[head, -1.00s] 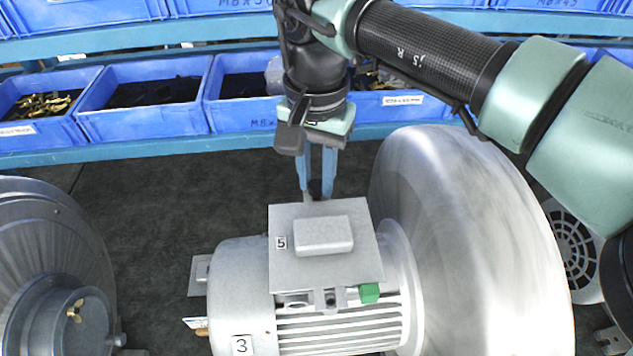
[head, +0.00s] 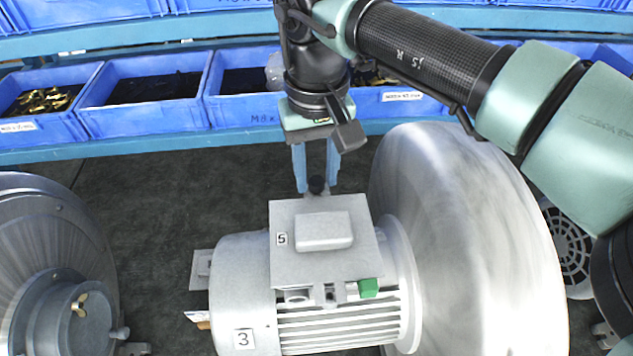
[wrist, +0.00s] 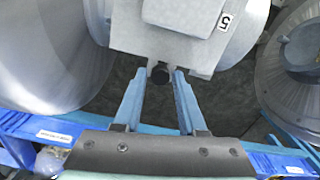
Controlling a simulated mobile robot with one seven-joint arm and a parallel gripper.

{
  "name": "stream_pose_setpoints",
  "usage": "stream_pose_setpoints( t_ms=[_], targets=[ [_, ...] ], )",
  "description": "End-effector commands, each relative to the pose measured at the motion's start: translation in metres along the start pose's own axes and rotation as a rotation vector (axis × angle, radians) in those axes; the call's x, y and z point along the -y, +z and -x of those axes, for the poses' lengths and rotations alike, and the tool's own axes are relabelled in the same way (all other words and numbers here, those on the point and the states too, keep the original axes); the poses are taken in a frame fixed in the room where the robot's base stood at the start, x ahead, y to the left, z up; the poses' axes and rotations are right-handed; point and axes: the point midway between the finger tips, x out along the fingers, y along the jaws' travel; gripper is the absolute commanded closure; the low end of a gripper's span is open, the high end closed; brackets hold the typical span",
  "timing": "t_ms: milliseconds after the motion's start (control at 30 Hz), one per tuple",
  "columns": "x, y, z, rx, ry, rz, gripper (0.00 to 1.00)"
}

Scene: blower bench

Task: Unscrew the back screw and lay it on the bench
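The back screw (head: 318,184) has a round black head and sits at the rear edge of the grey motor housing (head: 286,222). It also shows in the wrist view (wrist: 160,75), on a small bracket at the housing's edge. My gripper (head: 317,182) points down behind the housing, with one blue finger on each side of the screw head. In the wrist view my gripper (wrist: 160,76) is open, with the fingertips beside the head and narrow gaps showing. The screw's shank is hidden.
A big silver blower casing (head: 465,240) stands right of the motor. Another grey blower (head: 45,250) is at the left. Blue bins (head: 145,118) line a shelf behind. The dark bench (head: 160,200) is clear left of my gripper.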

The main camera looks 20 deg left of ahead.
Motion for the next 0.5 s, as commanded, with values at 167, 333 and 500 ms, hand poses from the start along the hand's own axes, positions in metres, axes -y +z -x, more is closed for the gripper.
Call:
stream_pose_setpoints(
  t_ms=[167,333,500],
  targets=[
    [0.0,0.0001,0.0,0.001,0.0,-0.001,0.6],
    [0.0,0.0001,-0.0007,0.001,0.0,-0.037,0.6],
    [0.0001,0.0003,-0.0019,0.001,0.0,-0.243,0.6]
  ],
)
